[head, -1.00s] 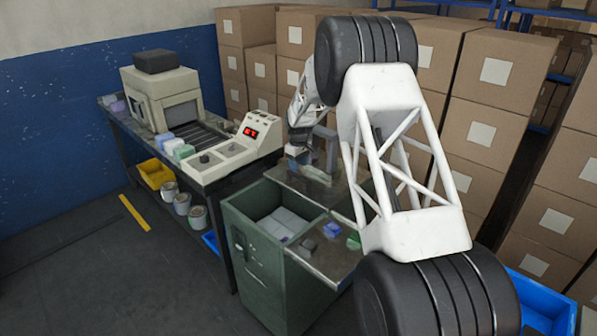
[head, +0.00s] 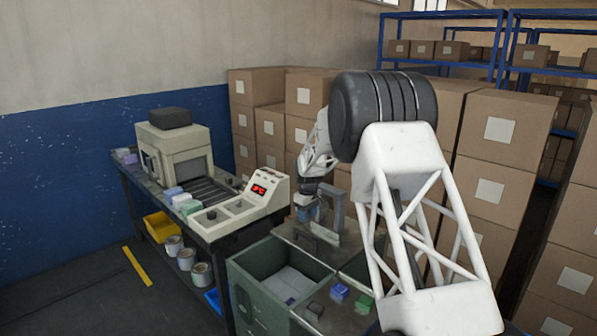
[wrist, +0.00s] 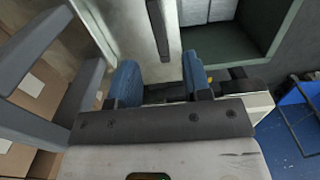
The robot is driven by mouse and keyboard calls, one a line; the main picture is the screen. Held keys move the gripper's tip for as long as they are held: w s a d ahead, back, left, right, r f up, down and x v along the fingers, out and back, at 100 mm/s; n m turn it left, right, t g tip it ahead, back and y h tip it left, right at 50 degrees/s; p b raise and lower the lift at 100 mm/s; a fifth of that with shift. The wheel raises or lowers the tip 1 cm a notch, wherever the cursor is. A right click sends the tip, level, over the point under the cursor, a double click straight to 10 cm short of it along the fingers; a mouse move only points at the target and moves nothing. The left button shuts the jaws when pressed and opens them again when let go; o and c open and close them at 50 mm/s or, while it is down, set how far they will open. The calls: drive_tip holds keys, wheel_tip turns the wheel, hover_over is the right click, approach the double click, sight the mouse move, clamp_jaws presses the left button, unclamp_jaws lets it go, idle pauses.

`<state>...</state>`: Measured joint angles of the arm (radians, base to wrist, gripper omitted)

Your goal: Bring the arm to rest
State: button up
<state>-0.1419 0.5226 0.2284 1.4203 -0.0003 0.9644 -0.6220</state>
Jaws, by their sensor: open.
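My gripper (head: 303,212) hangs at the back of the green cabinet, beside a grey upright frame (head: 338,210). In the wrist view its two blue fingers (wrist: 161,78) are apart, with nothing seen between them. A dark bar (wrist: 158,30) lies beyond the fingertips on a pale metal surface (wrist: 178,65). My white lattice arm and black joints fill the right middle of the head view and hide part of the cabinet top.
The green cabinet (head: 262,297) has an open bin holding pale packs (head: 285,283). Small blue and green blocks (head: 340,292) lie beside it. The wrapping machine (head: 176,150) and control panel (head: 245,205) stand left. Stacked cartons (head: 500,130) stand behind and right. A blue crate (wrist: 300,115) is on the floor.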

drive_tip(key=s+d+r+m, duration=0.25)
drive_tip(key=s+r, duration=0.45)
drive_tip(key=s, duration=0.4)
drive_tip(key=s+d+r+m+t, duration=0.1)
drive_tip(key=s+d+r, duration=0.3)
drive_tip(key=s+r, duration=0.5)
drive_tip(key=s+d+r+m, duration=0.1)
drive_tip(key=s+d+r, duration=0.35)
drive_tip(key=s, duration=0.75)
drive_tip(key=s+d+m+t, duration=0.1)
drive_tip(key=s+d+m, duration=0.2)
drive_tip(key=s, duration=3.2)
drive_tip(key=shift+s+f+m+t, duration=0.2)
drive_tip(key=shift+f+m+t, duration=0.15)
drive_tip(key=shift+m, duration=0.4)
drive_tip(key=shift+d, duration=0.1)
